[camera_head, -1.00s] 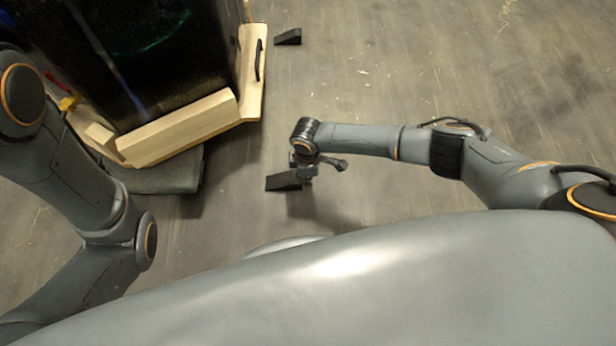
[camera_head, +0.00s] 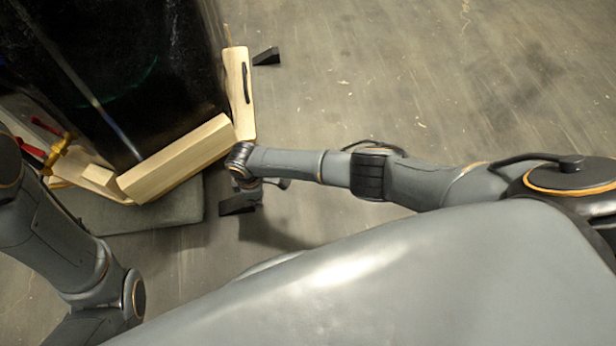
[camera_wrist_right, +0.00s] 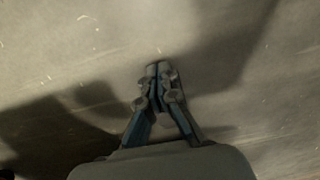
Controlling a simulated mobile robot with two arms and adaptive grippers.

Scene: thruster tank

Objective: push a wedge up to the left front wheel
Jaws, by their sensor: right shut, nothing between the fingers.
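A dark wedge (camera_head: 237,205) lies on the floor just right of the grey pad under the tank's wooden frame, with a small gap to the pad. My right gripper (camera_head: 252,192) is low at the wedge's right end, partly hidden under its own wrist; whether it touches the wedge is unclear. In the right wrist view the right gripper (camera_wrist_right: 157,68) has its fingertips together with nothing between them. A second dark wedge (camera_head: 266,56) lies on the floor right of the frame's far end. No wheel shows clearly. My left arm is at the left; its gripper is out of view.
The black tank (camera_head: 120,70) stands in a light wooden frame (camera_head: 180,160) with a dark handle (camera_head: 246,83). The grey pad (camera_head: 160,205) lies below it. Red and yellow clamps (camera_head: 60,148) sit at the left. The floor to the right is open.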

